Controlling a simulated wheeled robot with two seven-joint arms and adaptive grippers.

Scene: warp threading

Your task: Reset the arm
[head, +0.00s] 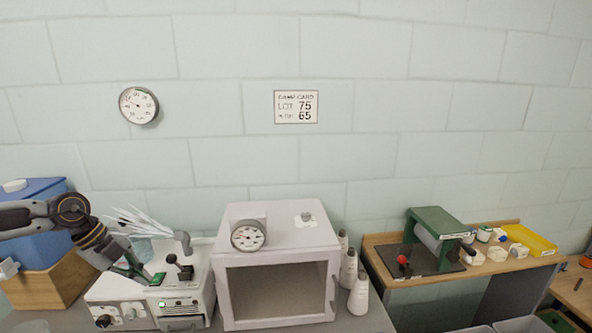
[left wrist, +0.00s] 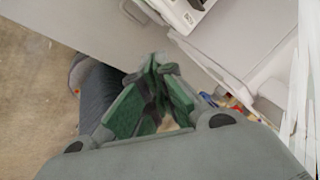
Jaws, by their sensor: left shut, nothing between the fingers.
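My left arm comes in from the left in the head view. Its left gripper (head: 148,277), with green finger pads, is over the left part of the white machine (head: 128,314), which has a small green light and a black knob. In the left wrist view the green fingers of the left gripper (left wrist: 155,75) meet at the tips, with nothing held between them. I cannot tell from these views whether the fingers touch the machine. My right gripper is in neither view.
A white box with an open front (head: 320,263) and a gauge stands right of the machine. White cones (head: 358,296) stand beside it. A blue container (head: 38,190) is behind my left arm. A wooden-edged table (head: 378,262) holds a green press (head: 437,225) at the right.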

